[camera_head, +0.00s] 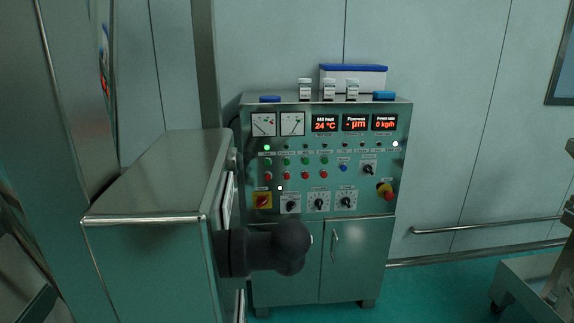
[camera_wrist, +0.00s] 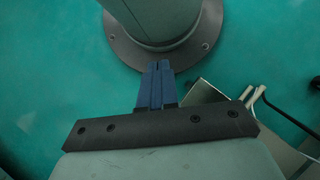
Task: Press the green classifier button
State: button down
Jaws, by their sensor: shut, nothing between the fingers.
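The control cabinet (camera_head: 320,235) stands against the wall in the head view. Its panel has a row of small green buttons (camera_head: 304,161) above a row of red buttons (camera_head: 305,175). The labels are too small to read, so I cannot tell which green button is the classifier's. My gripper (camera_wrist: 158,66) shows in the wrist view with its blue fingers shut and empty. It points down over the teal floor, and no panel shows in that view. I cannot make out the gripper in the head view.
A yellow-and-red emergency stop (camera_head: 386,191) sits at the panel's right, and a red rotary switch (camera_head: 262,201) at its left. Jars (camera_head: 329,89) and a blue-lidded box (camera_head: 354,76) stand on top. A large metal housing (camera_head: 150,240) fills the left foreground. A handrail (camera_head: 480,228) runs along the right wall.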

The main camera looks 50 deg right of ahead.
jog(key=w+d+r+m+t+y, duration=0.1)
jog(key=w+d+r+m+t, duration=0.2)
jog(key=w+d, duration=0.65)
jog(key=w+d+r+m+t+y, duration=0.1)
jog(key=w+d+r+m, duration=0.35)
jog(key=d, duration=0.75)
jog(key=w+d+r+m+t, duration=0.1)
jog(key=w+d+r+t, duration=0.15)
jog(key=d+r, duration=0.4)
jog(key=w+d+r+m+t+h, duration=0.1)
jog(key=w+d+r, duration=0.3)
jog(key=d, duration=0.6)
jog(key=w+d+r+m+t, duration=0.2)
jog(key=w+d+r, duration=0.25)
jog(key=d, duration=0.45)
jog(key=w+d+r+t+h, duration=0.1)
jog(key=w+d+r+t, duration=0.15)
jog(key=d+r, duration=0.65)
jog(key=w+d+r+t, duration=0.25)
jog(key=d+r, duration=0.55)
jog(key=r, duration=0.4)
jog(key=w+d+r+n+t, duration=0.2)
jog(key=w+r+t, duration=0.2)
jog(key=r, duration=0.4)
jog(key=w+d+r+n+t, duration=0.2)
jog(key=w+d+r+t, duration=0.1)
jog(key=r, duration=0.5)
jog(key=shift+w+r+t, duration=0.15)
jog(key=shift+w+t, duration=0.7)
jog(key=shift+w, duration=0.35)
